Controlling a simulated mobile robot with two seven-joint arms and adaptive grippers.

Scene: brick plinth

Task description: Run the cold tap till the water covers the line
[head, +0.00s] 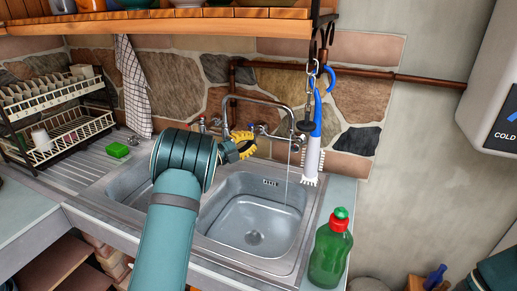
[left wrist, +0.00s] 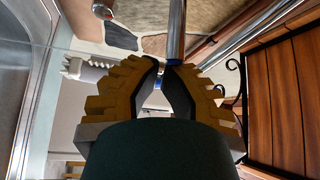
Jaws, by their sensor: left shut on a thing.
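The mixer tap (head: 262,101) arches over the right-hand sink basin (head: 225,228). Its cold side has a blue mark (head: 263,128), and its other side has a red mark (head: 202,120). My left gripper (head: 246,143), with yellow fingers, is at the tap body. In the left wrist view its fingers (left wrist: 163,75) close around the tap's blue-marked handle, which they partly hide. A thin stream of water (head: 287,180) falls from the spout into the basin. The drain (head: 254,237) shows at the bottom; the water level and any line are hard to make out. My right gripper is out of view.
A green bottle (head: 330,250) stands at the sink's right front corner. A blue and white brush (head: 314,140) hangs right of the spout, below the wooden shelf (head: 200,22). A dish rack (head: 62,115) and green sponge (head: 117,150) are at left.

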